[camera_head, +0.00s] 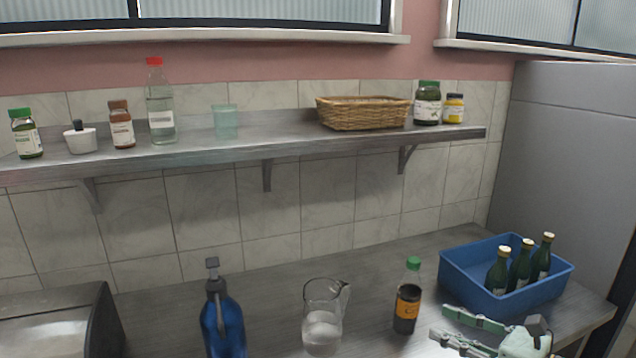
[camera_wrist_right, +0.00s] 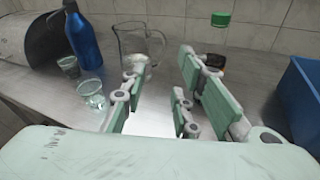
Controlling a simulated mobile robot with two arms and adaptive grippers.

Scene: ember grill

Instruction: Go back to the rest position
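My right gripper (camera_head: 452,326) shows at the lower right of the head view, over the front of the steel counter. It also fills the middle of the right wrist view (camera_wrist_right: 160,85), with its fingers apart and nothing between them. A bottle with a green cap and dark contents (camera_head: 407,303) stands upright on the counter, left of the gripper in the head view. A glass pitcher (camera_head: 323,322) stands further left. In the wrist view the pitcher (camera_wrist_right: 138,45) and the green-capped bottle (camera_wrist_right: 213,58) are beyond the fingers. My left gripper is in neither view.
A blue crate (camera_head: 480,285) with several dark bottles stands at the right. A blue bottle (camera_head: 222,325) stands on the counter's left half. Two small glasses (camera_wrist_right: 90,93) show in the wrist view. A wall shelf (camera_head: 270,146) holds jars, bottles and a wicker basket (camera_head: 362,114).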

